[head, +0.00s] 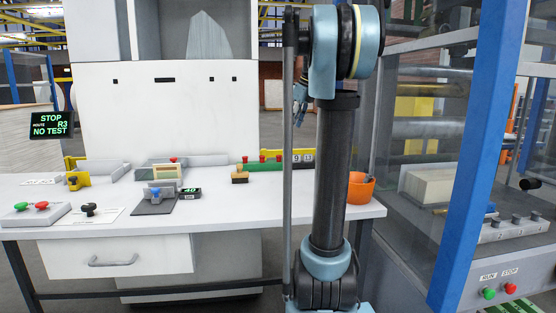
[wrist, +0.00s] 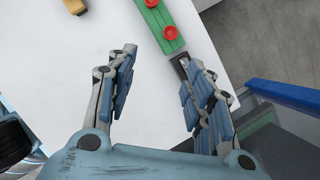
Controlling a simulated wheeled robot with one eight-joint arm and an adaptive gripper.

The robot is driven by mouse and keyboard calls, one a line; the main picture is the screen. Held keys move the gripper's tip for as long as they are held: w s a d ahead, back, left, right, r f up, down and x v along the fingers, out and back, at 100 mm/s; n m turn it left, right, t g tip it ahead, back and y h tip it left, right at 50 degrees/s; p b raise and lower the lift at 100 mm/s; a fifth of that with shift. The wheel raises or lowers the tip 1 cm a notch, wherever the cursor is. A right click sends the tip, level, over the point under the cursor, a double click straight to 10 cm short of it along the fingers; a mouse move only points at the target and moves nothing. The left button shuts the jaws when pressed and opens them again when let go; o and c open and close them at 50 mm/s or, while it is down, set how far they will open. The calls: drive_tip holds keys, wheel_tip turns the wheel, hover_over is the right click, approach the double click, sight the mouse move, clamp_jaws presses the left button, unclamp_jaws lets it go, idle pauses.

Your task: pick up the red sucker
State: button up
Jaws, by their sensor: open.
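Red suckers (wrist: 171,33) stand on a green bar (wrist: 160,18) in the wrist view, with a second one at the top edge. In the head view, small red pieces (head: 262,158) stand in a row on the green bar (head: 270,166) at the back of the table. My gripper (wrist: 158,68) is open, with nothing between its blue-padded fingers. The nearer sucker lies beyond the fingertips, slightly right of the middle of the gap. In the head view my arm hides most of the gripper.
A wooden-handled stamp (head: 240,175) stands in front of the bar. An orange cup (head: 360,188) is at the table's right end. A blue post (head: 475,140) and a machine stand to the right.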

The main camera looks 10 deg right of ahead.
drive_tip(key=w, duration=0.1)
hover_over(281, 156)
drive_tip(key=s+d, duration=0.1)
wheel_tip(281, 156, down, 11)
drive_tip(key=shift+m, duration=0.3)
drive_tip(key=x, duration=0.4)
drive_tip(key=shift+w+r, duration=0.1)
drive_tip(key=shift+w, duration=0.25)
drive_tip(key=shift+w+a+f, duration=0.1)
drive_tip(key=shift+f, duration=0.4)
drive_tip(key=c, duration=0.9)
